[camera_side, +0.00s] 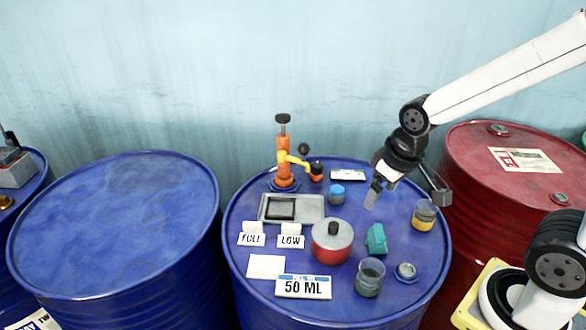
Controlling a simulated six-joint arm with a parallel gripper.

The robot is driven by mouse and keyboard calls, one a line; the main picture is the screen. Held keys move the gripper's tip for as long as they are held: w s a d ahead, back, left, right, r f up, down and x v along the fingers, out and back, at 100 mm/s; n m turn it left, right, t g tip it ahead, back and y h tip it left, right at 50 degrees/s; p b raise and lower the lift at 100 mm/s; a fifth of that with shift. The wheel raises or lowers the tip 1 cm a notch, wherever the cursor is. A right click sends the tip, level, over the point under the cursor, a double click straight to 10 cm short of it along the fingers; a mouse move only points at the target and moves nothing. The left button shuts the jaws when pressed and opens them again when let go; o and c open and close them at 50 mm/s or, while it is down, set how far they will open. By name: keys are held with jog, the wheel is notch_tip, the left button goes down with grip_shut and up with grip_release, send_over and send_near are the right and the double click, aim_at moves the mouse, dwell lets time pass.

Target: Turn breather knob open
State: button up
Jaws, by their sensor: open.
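My gripper (408,198) hangs over the back right of the middle blue drum (320,298). Its two fingers are apart with nothing between them. No part is plainly marked as the breather knob. A small grey round fitting (405,270) sits at the drum top's front right, below the gripper in the picture. A teal block-shaped piece (376,238) stands left of it. An orange pump (284,160) with a yellow spout and black top knob (283,118) stands at the back left. A small dark knob (304,149) shows beside the spout. My gripper appears to touch none of these.
FULL (251,239), LOW (290,241) and 50 ML (303,287) cards stand left and front. A red drum (470,170) stands right.

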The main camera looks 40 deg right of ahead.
jog(key=w, duration=0.2)
jog(key=n+g, duration=0.3)
jog(key=n, duration=0.4)
send_over(317, 163)
notch_tip(317, 163, down, 8)
jog(key=shift+s+f, duration=0.1)
jog(key=shift+f, duration=0.1)
jog(key=shift+f, duration=3.75)
jog(key=shift+m, duration=0.3)
grip_shut()
